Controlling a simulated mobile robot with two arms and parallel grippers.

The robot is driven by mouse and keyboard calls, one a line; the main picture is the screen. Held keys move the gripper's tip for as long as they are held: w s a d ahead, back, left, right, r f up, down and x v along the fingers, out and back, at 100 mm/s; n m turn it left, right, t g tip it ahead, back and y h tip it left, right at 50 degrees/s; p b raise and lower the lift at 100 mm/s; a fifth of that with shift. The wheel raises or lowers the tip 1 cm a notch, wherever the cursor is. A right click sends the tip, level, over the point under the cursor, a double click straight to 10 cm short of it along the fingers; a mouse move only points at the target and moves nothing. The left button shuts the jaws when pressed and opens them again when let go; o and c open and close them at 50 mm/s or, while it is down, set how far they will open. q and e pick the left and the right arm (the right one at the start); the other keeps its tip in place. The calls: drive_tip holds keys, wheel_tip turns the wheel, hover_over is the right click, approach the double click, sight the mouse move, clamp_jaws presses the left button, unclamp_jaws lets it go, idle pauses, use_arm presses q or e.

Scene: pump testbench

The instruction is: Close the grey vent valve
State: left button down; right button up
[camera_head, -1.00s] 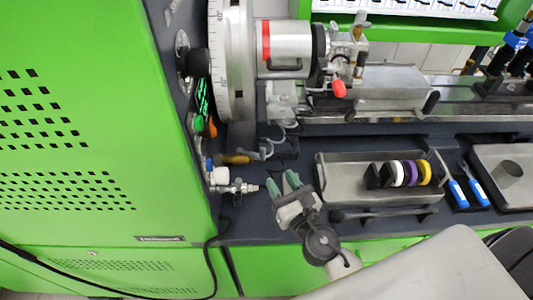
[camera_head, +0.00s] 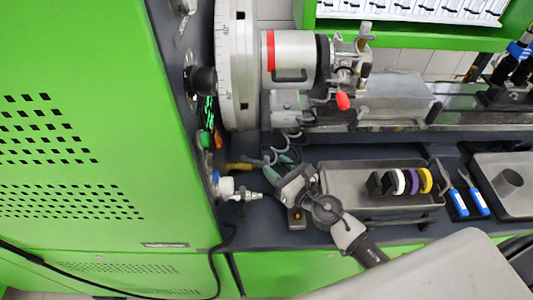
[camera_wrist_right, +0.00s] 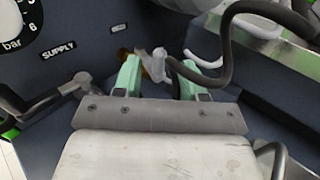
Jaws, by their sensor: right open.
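A small light grey fitting, which looks like the grey vent valve (camera_wrist_right: 159,64), shows between my right fingertips in the right wrist view. A brass-brown part is partly hidden behind it. In the head view, the brown part (camera_head: 238,166) sticks out from the panel's lower edge, and my right gripper (camera_head: 275,168) is just to the right of it. In the right wrist view my right gripper (camera_wrist_right: 162,68) is open, its green fingers apart on either side of the grey fitting. I cannot tell whether they touch it. My left gripper is not in view.
A silver connector with a blue and white part (camera_head: 226,187) sits below the brown part. Dark hoses curve close to my right finger. A metal tray (camera_head: 340,203) with coloured rings stands right of the gripper. The green cabinet (camera_head: 90,120) fills the left.

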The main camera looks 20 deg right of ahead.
sight(266, 159)
drive_tip(key=shift+x, duration=2.15)
drive_tip(key=shift+c, duration=0.4)
clamp_jaws()
